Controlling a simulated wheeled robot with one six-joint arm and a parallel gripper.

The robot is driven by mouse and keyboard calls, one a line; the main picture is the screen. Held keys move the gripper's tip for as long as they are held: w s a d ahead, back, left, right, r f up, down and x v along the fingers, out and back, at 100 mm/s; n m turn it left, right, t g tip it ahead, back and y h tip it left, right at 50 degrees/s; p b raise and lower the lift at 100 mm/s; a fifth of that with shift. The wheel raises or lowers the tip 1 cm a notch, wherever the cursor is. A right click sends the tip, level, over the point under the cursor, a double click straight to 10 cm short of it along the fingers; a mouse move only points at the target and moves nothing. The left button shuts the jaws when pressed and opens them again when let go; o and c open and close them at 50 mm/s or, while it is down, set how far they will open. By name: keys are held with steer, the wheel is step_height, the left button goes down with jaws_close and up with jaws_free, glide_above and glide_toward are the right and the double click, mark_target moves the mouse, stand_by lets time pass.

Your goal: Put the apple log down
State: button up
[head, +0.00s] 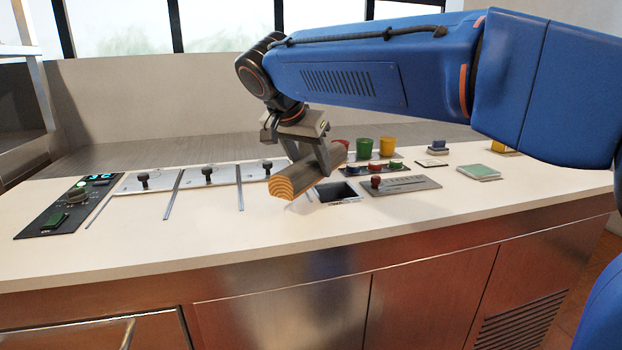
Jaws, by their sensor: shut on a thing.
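The apple log (311,171) is a short split piece of wood with grey-brown bark and a pale end showing growth rings. It is in the head view, a little right of the middle of the cream counter (240,243). My gripper (310,157) comes down from above and is shut on the log around its middle. The log looks held just above the counter, with a faint shadow below it. The exact gap cannot be told. The far finger is partly hidden by the log.
A square dark opening (336,193) lies right beside the log. A slider panel (399,185), coloured cups (363,147) and a green pad (478,171) are to the right. Plates with black knobs (208,177) and a control panel (66,207) are to the left. The front counter strip is clear.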

mark_target(310, 156)
step_height(310, 156, up, 5)
steer(key=shift+r, duration=0.1)
steer(key=shift+s+r, duration=0.15)
steer(key=shift+r, duration=0.05)
steer(key=shift+f, duration=5)
steer(key=shift+f, duration=0.15)
steer(key=o, duration=1.6)
